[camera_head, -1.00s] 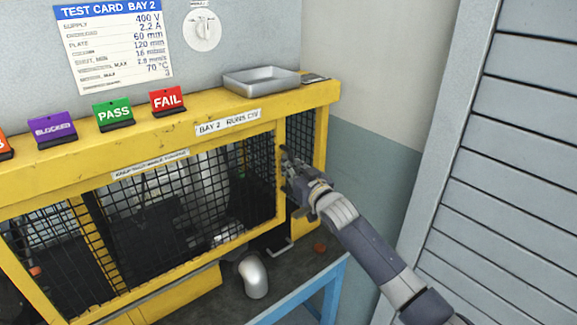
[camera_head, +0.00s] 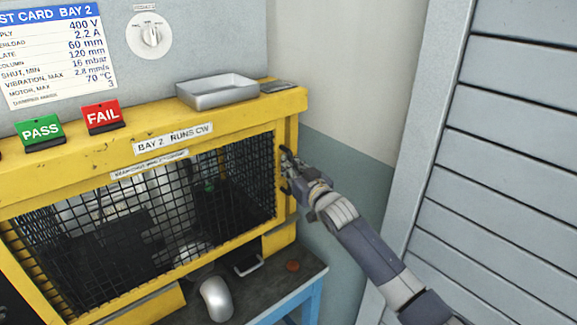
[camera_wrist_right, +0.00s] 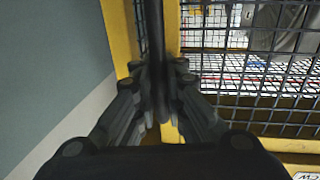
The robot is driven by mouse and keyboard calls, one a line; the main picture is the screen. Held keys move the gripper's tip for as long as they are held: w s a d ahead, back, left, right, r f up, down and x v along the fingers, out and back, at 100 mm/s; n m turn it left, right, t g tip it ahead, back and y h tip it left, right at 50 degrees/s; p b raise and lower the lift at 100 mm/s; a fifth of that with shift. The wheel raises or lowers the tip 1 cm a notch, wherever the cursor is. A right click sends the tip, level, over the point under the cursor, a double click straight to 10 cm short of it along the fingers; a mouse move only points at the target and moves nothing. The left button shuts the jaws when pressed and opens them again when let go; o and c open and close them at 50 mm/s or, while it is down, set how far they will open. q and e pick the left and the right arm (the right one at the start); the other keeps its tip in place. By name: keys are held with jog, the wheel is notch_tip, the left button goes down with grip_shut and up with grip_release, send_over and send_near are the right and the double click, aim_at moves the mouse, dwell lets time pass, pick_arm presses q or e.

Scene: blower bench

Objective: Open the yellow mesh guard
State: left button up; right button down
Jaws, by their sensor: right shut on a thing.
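The yellow mesh guard (camera_head: 150,228) is a black wire grid in a yellow frame on the front of the yellow housing (camera_head: 225,115). Its right edge is close to the housing's right post. My right gripper (camera_head: 288,172) is at that edge. In the right wrist view, its fingers (camera_wrist_right: 160,90) are shut on a dark upright bar (camera_wrist_right: 153,35), which looks like the guard's handle; yellow frame and mesh (camera_wrist_right: 275,80) are behind it. At the lower left of the head view, a dark area lies beside the guard's left edge. My left gripper is not in view.
A metal tray (camera_head: 217,92) and the green PASS (camera_head: 40,131) and red FAIL (camera_head: 102,115) signs stand on the housing. Grey slats (camera_head: 505,170) stand at the right.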

jog(key=c, duration=1.7)
grip_release()
jog(key=shift+s+d+f, duration=0.1)
jog(key=shift+d+f, duration=0.2)
jog(key=shift+f, duration=0.1)
jog(key=shift+s+d+r, duration=0.1)
jog(key=shift+r, duration=0.15)
jog(key=shift+a, duration=0.2)
jog(key=v, duration=1.2)
jog(key=shift+d+r, duration=0.1)
jog(key=shift+d, duration=0.05)
